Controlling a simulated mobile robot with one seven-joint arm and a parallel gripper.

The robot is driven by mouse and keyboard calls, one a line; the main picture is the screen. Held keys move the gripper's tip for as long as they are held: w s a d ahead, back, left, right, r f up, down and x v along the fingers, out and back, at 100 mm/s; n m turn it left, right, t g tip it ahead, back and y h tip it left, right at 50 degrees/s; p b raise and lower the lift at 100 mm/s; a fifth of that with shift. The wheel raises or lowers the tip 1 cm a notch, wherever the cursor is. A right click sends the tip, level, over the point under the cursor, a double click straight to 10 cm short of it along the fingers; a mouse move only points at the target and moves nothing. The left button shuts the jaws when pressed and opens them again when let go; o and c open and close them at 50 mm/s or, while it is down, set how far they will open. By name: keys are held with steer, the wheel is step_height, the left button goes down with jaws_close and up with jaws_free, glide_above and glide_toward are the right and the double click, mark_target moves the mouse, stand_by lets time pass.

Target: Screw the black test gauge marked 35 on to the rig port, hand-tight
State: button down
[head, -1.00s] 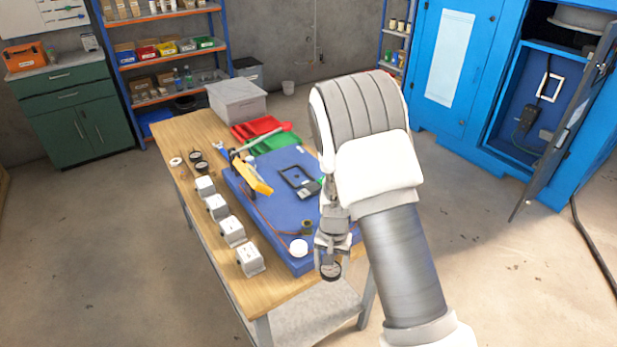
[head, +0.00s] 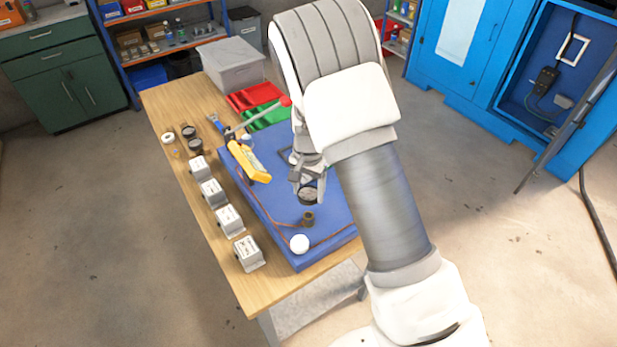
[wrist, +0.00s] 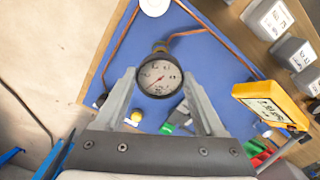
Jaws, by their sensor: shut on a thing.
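My gripper (head: 308,184) is shut on a black-rimmed gauge (head: 307,196) and holds it above the blue mat. In the wrist view the gauge (wrist: 160,77) has its white dial towards the camera, between the two fingers (wrist: 160,108); its marking is too small to read. The brass rig port (head: 308,218) stands on the blue board (head: 270,215), just in front of and below the gauge in the head view. In the wrist view a brass fitting (wrist: 160,46) shows just beyond the gauge's rim. Whether they touch, I cannot tell.
A white round knob (head: 299,244) and copper tubing lie near the port. A yellow meter (head: 247,163) is to the left. Several labelled grey boxes (head: 229,219) line the table's left edge. Two dark gauges (head: 192,139) stand behind them. Red and green trays (head: 262,118) are at the back.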

mark_target(308, 201)
steer(key=shift+w, duration=0.25)
steer(key=shift+f+b, duration=1.85)
steer(key=shift+f, duration=0.75)
